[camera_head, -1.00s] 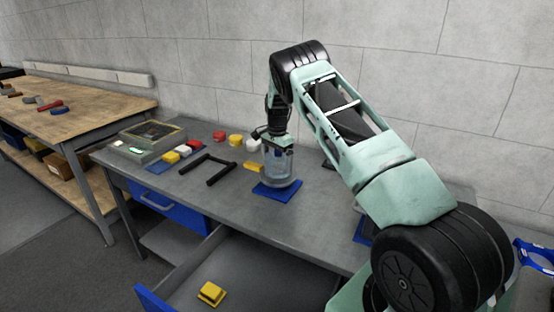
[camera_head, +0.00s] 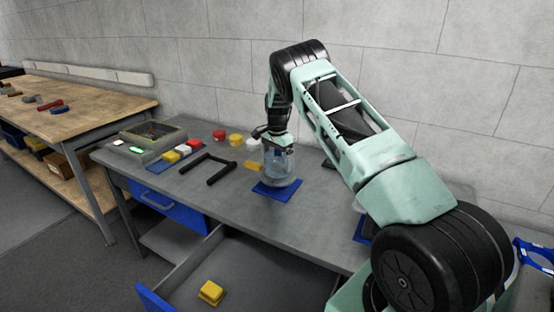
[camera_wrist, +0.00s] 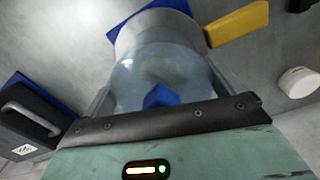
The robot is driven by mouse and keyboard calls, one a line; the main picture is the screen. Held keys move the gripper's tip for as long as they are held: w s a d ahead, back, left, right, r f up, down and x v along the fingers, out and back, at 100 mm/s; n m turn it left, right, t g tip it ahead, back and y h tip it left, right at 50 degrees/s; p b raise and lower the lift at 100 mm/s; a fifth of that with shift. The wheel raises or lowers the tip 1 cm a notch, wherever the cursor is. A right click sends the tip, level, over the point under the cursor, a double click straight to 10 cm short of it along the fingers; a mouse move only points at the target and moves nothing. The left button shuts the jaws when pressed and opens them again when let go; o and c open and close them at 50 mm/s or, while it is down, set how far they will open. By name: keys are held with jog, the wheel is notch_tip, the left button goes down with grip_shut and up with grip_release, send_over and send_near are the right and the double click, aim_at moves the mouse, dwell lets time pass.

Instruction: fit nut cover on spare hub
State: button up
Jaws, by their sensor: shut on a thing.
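My gripper (camera_head: 278,147) is shut on a clear, jar-like cover (camera_head: 281,170). In the wrist view the cover (camera_wrist: 160,65) sits between the two fingers, and blue shows through it. The cover is over the blue mat (camera_head: 268,193) on the grey bench; I cannot tell whether it touches the mat. I cannot pick out a nut cover or a spare hub by name. Small round caps stand behind: red (camera_head: 218,135), yellow (camera_head: 235,140) and white (camera_head: 252,144). The white cap also shows in the wrist view (camera_wrist: 298,82).
A black U-shaped handle (camera_head: 208,168) and a grey instrument (camera_head: 150,140) are to the left. An open drawer (camera_head: 245,265) in front holds a yellow block (camera_head: 211,293). The bench front is clear.

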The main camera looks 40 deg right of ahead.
jog(key=shift+f+b, duration=0.3)
jog(key=shift+f, duration=0.25)
jog(key=o, duration=0.6)
jog(key=shift+o, duration=0.2)
jog(key=shift+r+p, duration=3.35)
jog(key=shift+r, duration=2.25)
jog(key=shift+f, duration=0.1)
